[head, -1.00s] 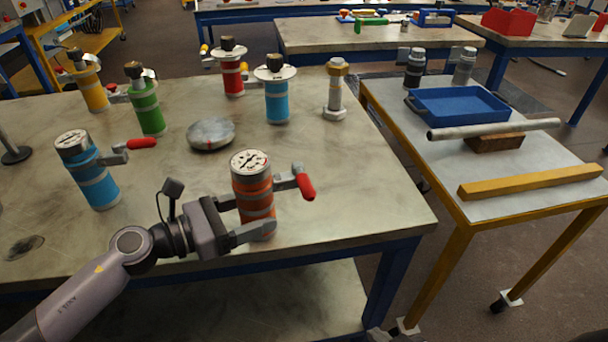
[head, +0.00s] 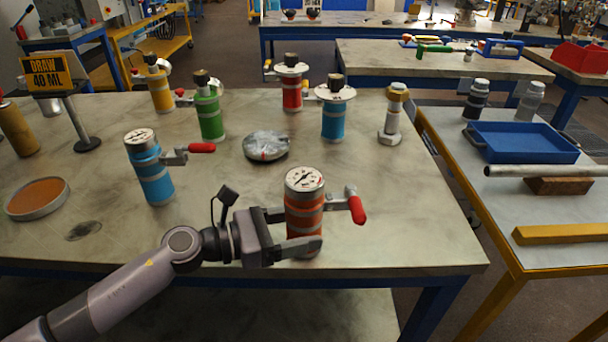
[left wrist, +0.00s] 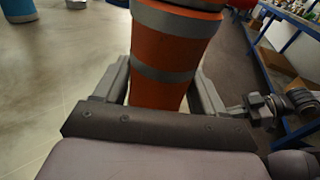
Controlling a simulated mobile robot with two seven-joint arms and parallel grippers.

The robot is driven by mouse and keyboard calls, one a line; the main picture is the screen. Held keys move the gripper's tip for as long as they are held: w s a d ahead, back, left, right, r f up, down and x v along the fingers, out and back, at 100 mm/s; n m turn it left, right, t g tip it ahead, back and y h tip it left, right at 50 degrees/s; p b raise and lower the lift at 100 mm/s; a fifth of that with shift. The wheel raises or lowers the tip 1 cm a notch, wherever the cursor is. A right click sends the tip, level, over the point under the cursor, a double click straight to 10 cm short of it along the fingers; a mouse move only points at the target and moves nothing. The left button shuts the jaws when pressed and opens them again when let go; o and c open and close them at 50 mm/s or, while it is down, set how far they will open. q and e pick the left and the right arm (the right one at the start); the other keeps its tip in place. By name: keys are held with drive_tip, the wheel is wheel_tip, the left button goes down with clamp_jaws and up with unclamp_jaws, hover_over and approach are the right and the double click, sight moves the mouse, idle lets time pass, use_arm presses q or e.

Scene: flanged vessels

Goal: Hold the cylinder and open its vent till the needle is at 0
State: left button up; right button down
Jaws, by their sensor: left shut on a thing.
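An orange cylinder (head: 304,222) with grey bands stands upright near the table's front edge. A round white gauge (head: 304,180) with a dark needle is on its top; the needle's reading is too small to tell. A vent with a red lever handle (head: 356,208) sticks out on its right side. My left gripper (head: 298,232) is shut around the cylinder's body from the left. The left wrist view shows the orange cylinder (left wrist: 168,60) between both fingers (left wrist: 155,85). My right gripper is not in view.
A blue gauge cylinder (head: 154,176) with its own red lever stands to the left. A grey round lid-like thing (head: 266,146) lies behind the orange cylinder. Several capped cylinders stand farther back. A sign (head: 52,72) reads "DRAW 40 ML". A side table (head: 500,215) is at right.

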use_arm(q)
drive_tip(key=o, duration=1)
